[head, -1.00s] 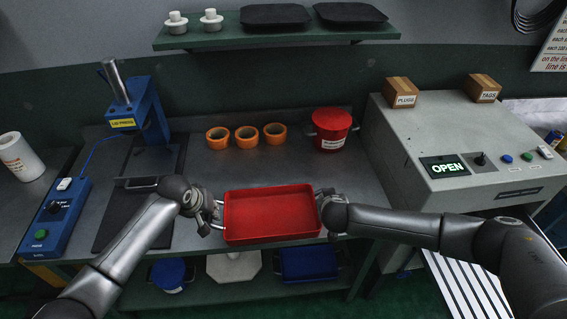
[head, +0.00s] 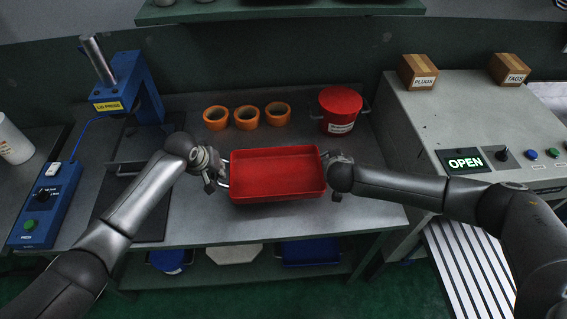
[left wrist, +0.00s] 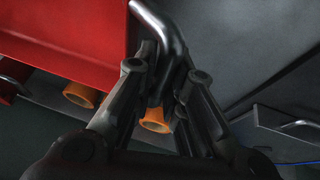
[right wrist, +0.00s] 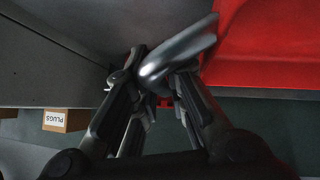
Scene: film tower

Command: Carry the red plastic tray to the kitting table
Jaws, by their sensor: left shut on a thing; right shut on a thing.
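The red plastic tray (head: 277,172) is held level between my two arms in the head view, in front of the bench's near part, and looks empty. My left gripper (head: 219,175) is shut on the metal handle at the tray's left end. The left wrist view shows the handle (left wrist: 163,35) between the fingers, with the tray's red side (left wrist: 75,35) beside it. My right gripper (head: 330,176) is at the right end. In the right wrist view its fingers are shut on the other handle (right wrist: 178,52). Whether the tray touches the bench is unclear.
On the bench (head: 372,215) stand several orange rings (head: 247,117), a red lidded pot (head: 340,108) and a blue press (head: 128,88). A grey console (head: 470,120) with PLUGS (head: 418,72) and TAGS (head: 509,69) boxes stands right. A lower shelf holds a blue bin (head: 310,251).

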